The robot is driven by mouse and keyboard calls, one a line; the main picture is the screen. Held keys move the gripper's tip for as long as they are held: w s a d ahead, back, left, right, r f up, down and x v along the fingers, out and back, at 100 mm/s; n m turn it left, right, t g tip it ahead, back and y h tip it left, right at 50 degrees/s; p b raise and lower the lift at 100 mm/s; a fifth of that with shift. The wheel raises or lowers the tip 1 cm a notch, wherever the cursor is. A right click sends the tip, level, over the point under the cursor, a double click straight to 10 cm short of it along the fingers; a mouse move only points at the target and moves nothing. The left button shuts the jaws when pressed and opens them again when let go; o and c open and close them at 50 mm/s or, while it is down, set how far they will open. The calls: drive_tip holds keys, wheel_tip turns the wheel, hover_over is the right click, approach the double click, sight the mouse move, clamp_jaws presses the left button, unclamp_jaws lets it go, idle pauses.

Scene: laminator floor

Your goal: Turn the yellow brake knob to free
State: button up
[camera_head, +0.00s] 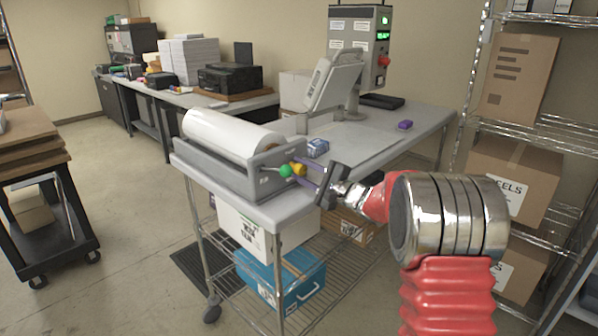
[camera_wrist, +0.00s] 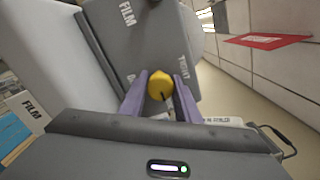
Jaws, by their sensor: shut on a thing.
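The yellow brake knob (camera_wrist: 160,85) sits on the grey end plate (camera_wrist: 150,40) of the film roll holder, between the two purple fingers of my gripper (camera_wrist: 160,98) in the wrist view. My gripper is shut on the knob. A dark pointer line shows on the knob's lower right. The word "TIGHT" is printed on the plate to the upper right of the knob; any "free" mark is not readable. In the head view the yellow knob (camera_head: 299,169) is at the holder's right end, with my gripper (camera_head: 303,172) reaching it from the right.
The white film roll (camera_head: 232,135) lies in the holder on a grey cart (camera_head: 372,152). A shelf with boxes (camera_head: 508,180) stands at right.

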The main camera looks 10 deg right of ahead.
drive_tip(key=shift+d+f, duration=0.2)
drive_tip(key=shift+f, duration=0.15)
drive_tip(key=o, duration=0.8)
drive_tip(key=shift+c, duration=0.2)
drive_tip(key=shift+o, duration=1.4)
drive_tip(key=shift+a+r, duration=0.1)
drive_tip(key=shift+r, duration=0.05)
drive_tip(key=v, duration=1.3)
drive_tip(key=shift+s+d, duration=0.2)
drive_tip(key=shift+s, duration=0.15)
